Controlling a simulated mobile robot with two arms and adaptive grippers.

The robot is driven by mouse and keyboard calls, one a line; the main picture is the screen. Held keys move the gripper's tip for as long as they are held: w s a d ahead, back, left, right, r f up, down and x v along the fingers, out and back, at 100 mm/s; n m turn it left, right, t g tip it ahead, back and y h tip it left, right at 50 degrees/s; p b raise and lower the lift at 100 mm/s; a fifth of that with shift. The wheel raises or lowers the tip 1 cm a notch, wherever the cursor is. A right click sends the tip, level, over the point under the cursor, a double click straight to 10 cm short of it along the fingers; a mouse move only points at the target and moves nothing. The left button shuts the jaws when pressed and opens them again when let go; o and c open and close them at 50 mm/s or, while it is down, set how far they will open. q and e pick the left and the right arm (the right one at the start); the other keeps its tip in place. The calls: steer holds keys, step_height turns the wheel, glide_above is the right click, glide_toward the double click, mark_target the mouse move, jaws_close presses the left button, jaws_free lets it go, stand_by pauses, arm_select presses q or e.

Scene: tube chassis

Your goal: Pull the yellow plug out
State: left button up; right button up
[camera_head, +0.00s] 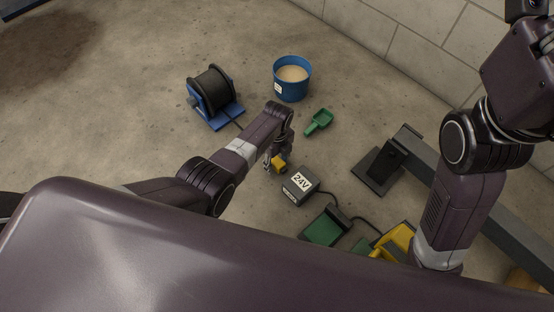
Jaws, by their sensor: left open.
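The yellow plug (279,163) is small and sits at the upper left side of a grey box (300,187) with a white "24V" label. Whether it is seated in the box or just clear of it is too small to tell. My left gripper (269,163) points down right beside the plug, on its left, with its jaws open. The wrist above partly hides the jaws, and contact with the plug is not clear. My right arm rises at the right side, but its gripper does not show.
A black cable reel on a blue stand (212,96), a blue bucket of sand (292,79) and a green scoop (319,122) stand beyond. A dark cable and a green tray (325,229) lie near the box. A grey beam (480,205) runs along the right.

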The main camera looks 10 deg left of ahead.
mark_target(277, 161)
arm_select(q)
steer(key=shift+r, duration=0.1)
step_height(277, 161, up, 10)
steer(key=shift+r, duration=0.9)
